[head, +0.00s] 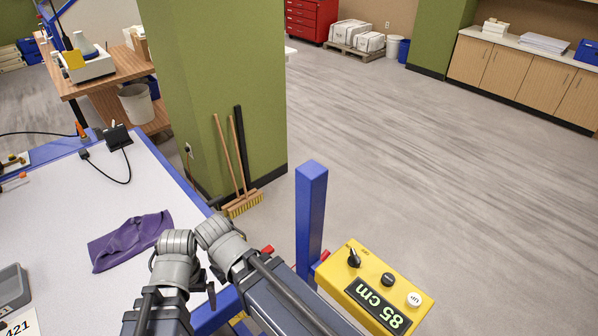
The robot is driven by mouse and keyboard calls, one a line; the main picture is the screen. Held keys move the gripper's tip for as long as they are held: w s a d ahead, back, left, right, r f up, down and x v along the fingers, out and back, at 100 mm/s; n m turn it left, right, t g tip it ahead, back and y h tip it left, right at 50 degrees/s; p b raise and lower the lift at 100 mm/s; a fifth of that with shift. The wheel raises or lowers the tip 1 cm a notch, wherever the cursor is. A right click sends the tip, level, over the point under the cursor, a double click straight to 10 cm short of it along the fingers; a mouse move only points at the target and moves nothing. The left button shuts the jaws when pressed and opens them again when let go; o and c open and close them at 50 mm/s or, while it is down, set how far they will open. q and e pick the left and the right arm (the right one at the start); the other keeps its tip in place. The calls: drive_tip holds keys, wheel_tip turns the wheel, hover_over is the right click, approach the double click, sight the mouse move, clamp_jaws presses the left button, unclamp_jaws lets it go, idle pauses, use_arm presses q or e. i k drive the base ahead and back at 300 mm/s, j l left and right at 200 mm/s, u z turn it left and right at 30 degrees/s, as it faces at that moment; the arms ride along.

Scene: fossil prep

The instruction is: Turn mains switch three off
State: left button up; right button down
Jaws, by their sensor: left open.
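No switch marked as mains switch three can be made out in the head view. A small wall fitting (188,149) sits on the green pillar, too small to read. A yellow control box (362,297) at the lower right carries a black knob (353,258), a black button (388,280), a white button (414,299) and a display reading 85 cm. My left gripper (211,286) shows only as a small dark part below my grey arm joints, over the table's near edge, apart from the yellow box. It is open, and no held object shows. My right gripper is not in view.
A purple cloth (128,240) lies on the white, blue-edged table (60,205). A black box with a cord (116,136) sits at its far edge. A blue post (311,215) stands beside the yellow box. Brooms (240,160) lean on the pillar. The floor at right is clear.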

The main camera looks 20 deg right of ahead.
sight(353, 260)
drive_tip(key=l+z, duration=0.9)
drive_tip(key=k+l, duration=0.1)
drive_tip(key=k, duration=0.15)
drive_tip(key=l+u, duration=0.5)
drive_tip(key=l, duration=0.15)
